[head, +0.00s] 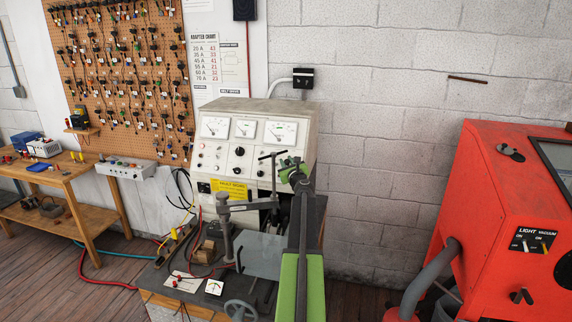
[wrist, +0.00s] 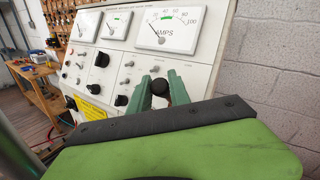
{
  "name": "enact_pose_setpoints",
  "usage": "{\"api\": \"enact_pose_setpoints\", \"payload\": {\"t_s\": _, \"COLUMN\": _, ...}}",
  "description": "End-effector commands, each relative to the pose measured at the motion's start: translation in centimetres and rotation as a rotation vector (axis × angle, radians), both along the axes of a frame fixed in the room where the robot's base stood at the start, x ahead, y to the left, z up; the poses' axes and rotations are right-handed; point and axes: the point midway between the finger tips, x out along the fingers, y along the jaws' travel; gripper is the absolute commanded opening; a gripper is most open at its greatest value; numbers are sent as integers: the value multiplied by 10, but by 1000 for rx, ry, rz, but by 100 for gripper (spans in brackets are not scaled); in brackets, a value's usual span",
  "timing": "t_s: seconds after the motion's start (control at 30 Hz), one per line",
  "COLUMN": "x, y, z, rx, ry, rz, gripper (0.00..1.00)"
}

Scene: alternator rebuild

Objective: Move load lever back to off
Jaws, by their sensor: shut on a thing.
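The load lever's dark round knob (wrist: 160,87) shows in the wrist view between the green fingers of my gripper (wrist: 163,92). My gripper is shut on it, in front of the lower right of the white test panel (wrist: 125,65). In the head view my gripper (head: 289,168) is at the right side of the tester cabinet (head: 262,108). There the lever is hidden behind my gripper and arm. The lever's shaft and its position markings cannot be made out. The large AMPS meter (wrist: 166,28) has its needle near the low end.
A clamp post with a T-handle (head: 225,225) and a clear guard (head: 262,258) stand on the bench just left of my arm. A handwheel (head: 240,310) is at the front. A red blast cabinet (head: 500,220) stands at the right. Bare wall lies between.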

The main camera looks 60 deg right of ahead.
Motion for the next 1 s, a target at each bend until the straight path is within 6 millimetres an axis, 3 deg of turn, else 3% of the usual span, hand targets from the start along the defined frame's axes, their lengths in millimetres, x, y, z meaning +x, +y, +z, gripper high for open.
{"api": "enact_pose_setpoints", "payload": {"t_s": 0.3, "x": 4, "y": -15, "z": 12, "rx": 0, "ry": 0, "rz": -4, "gripper": 0}}
{"api": "enact_pose_setpoints", "payload": {"t_s": 0.77, "x": 4, "y": -17, "z": 12, "rx": 0, "ry": 0, "rz": -5, "gripper": 0}}
{"api": "enact_pose_setpoints", "payload": {"t_s": 0.8, "x": 4, "y": -17, "z": 12, "rx": 0, "ry": 0, "rz": -5, "gripper": 25}}
{"api": "enact_pose_setpoints", "payload": {"t_s": 0.97, "x": 4, "y": -17, "z": 12, "rx": 0, "ry": 0, "rz": -3, "gripper": 46}}
{"api": "enact_pose_setpoints", "payload": {"t_s": 1.0, "x": 5, "y": -16, "z": 12, "rx": 0, "ry": 0, "rz": -3, "gripper": 47}}
